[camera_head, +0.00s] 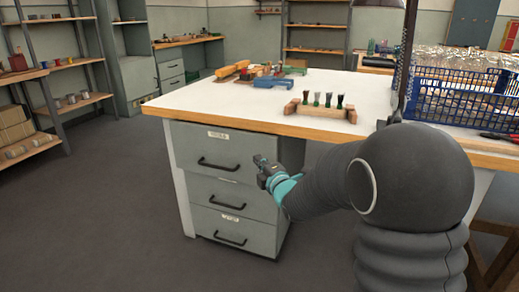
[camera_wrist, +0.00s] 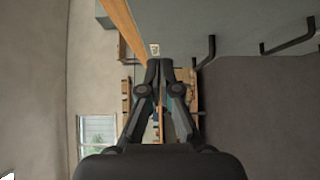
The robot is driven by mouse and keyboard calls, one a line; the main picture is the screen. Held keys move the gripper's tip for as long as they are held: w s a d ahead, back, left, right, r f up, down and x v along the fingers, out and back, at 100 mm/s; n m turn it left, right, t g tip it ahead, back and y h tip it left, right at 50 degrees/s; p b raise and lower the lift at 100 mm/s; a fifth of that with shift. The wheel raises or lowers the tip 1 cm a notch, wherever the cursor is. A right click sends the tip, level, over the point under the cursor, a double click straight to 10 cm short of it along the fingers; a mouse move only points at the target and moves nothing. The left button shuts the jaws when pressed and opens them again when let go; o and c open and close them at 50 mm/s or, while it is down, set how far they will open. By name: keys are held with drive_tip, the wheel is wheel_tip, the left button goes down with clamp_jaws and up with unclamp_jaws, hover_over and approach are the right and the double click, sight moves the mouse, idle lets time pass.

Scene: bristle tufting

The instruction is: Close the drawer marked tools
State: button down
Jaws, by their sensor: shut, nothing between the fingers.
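The grey drawer unit (camera_head: 233,205) stands under the workbench. Its top drawer (camera_head: 190,145) has a small label (camera_head: 218,135), apparently reading tools, and a black bar handle (camera_head: 217,164). This drawer front appears to stand out a little past the fronts below. My gripper (camera_head: 259,162) is shut and empty, near the right part of the top drawer. In the wrist view my gripper (camera_wrist: 159,64) has its fingertips just below a small pale label (camera_wrist: 155,48) on the grey front (camera_wrist: 230,20). I cannot tell whether they touch it.
The white bench top (camera_head: 215,95) has a wooden edge (camera_head: 225,122) above the drawers. A wooden holder with bristle tufts (camera_head: 320,107) and a blue crate (camera_head: 460,100) stand on it. The floor (camera_head: 90,200) to the left is clear.

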sight(255, 145)
drive_tip(key=w, duration=0.2)
drive_tip(key=w+p, duration=0.1)
drive_tip(key=w, duration=0.3)
drive_tip(key=shift+w+a, duration=0.2)
drive_tip(key=shift+a, duration=0.1)
drive_tip(key=shift+w+d, duration=0.15)
drive_tip(key=shift+w, duration=0.35)
